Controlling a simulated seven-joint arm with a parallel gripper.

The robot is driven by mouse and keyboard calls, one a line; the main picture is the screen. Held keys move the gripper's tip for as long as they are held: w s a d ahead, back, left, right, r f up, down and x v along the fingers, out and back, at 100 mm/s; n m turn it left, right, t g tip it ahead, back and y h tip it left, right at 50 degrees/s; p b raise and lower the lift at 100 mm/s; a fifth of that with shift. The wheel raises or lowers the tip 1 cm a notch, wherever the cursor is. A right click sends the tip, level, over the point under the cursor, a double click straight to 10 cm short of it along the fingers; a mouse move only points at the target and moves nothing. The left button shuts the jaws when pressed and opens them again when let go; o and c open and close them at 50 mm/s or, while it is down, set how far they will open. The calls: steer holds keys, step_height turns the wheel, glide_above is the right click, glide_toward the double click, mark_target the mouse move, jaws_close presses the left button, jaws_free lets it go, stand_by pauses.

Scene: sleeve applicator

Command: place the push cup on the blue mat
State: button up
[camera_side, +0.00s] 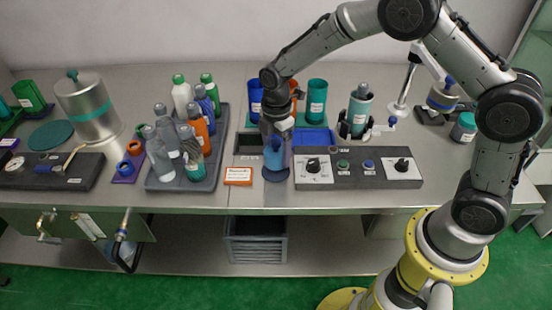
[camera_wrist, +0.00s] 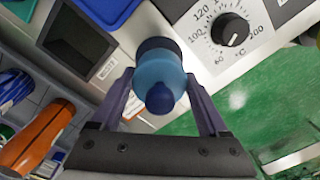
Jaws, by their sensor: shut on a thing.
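The push cup (camera_side: 274,158) is a translucent blue cup held upright below my gripper (camera_side: 274,143) in the side view. In the wrist view, the cup (camera_wrist: 160,72) sits between the two fingers of my gripper (camera_wrist: 162,80), with its dark blue knob facing the camera. My gripper is shut on it.
A control panel (camera_side: 345,181) with knobs stands close on the right. An orange-edged label card (camera_side: 238,176) and a grey tray of bottles (camera_side: 190,178) are on the left. Behind are a blue tray (camera_side: 315,138) and upright coloured cups (camera_side: 316,98).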

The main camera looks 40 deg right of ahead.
mark_target(276, 160)
steer(key=shift+w+f, duration=0.1)
steer(key=shift+f, duration=1.5)
steer(key=shift+f, duration=0.1)
steer(key=o, duration=1.3)
